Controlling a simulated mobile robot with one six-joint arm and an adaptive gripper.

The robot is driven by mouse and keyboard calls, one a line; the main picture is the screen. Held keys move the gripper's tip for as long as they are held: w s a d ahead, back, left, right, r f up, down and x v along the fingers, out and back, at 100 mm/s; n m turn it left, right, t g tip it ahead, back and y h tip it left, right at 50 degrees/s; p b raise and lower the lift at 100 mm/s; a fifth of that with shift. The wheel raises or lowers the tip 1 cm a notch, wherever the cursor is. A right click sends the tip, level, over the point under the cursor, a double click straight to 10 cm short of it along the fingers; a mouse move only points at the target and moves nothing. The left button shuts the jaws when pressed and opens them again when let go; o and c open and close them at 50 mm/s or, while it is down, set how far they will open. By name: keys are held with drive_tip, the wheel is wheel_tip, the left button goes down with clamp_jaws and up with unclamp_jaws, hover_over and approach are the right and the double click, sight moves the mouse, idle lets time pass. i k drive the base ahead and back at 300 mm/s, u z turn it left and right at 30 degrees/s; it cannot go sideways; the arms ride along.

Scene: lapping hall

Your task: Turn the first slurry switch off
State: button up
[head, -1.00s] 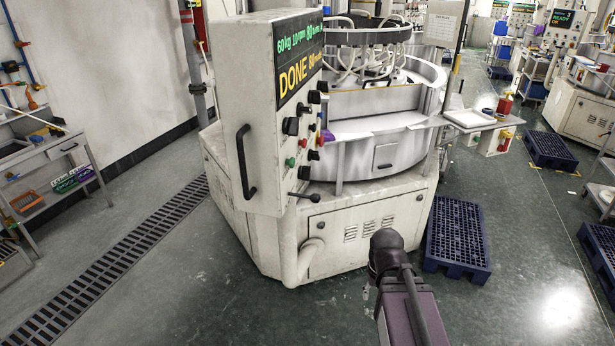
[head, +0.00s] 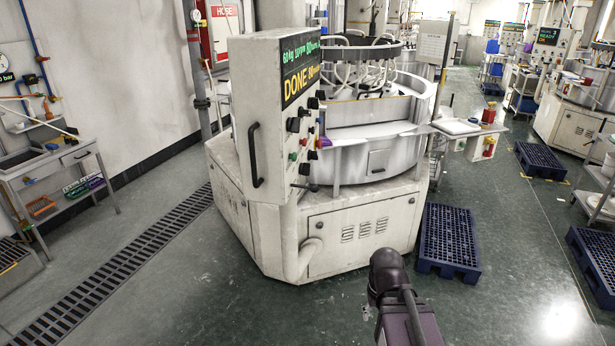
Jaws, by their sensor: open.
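The lapping machine (head: 350,222) stands in the middle of the head view, with a control box (head: 262,105) on its left front. The box's display (head: 300,75) reads DONE in yellow, with green figures above. Below it, the narrow panel (head: 304,133) carries several black knobs (head: 293,124) and small coloured buttons. The panel is seen at a steep angle, so the labels and knob positions are unreadable. I cannot tell which knob is the first slurry switch. My arm reaches in from the bottom, clear of the machine. My gripper is not in view.
A black handle (head: 254,155) sticks out from the box's left side. A blue pallet (head: 448,240) lies right of the machine. A side shelf (head: 456,128) juts from the machine's right. A workbench (head: 58,160) stands at left beside a floor grate (head: 120,262). Floor in front is clear.

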sight(305, 168)
drive_tip(key=z, duration=0.25)
drive_tip(key=i, duration=1.05)
drive_tip(key=u, duration=0.25)
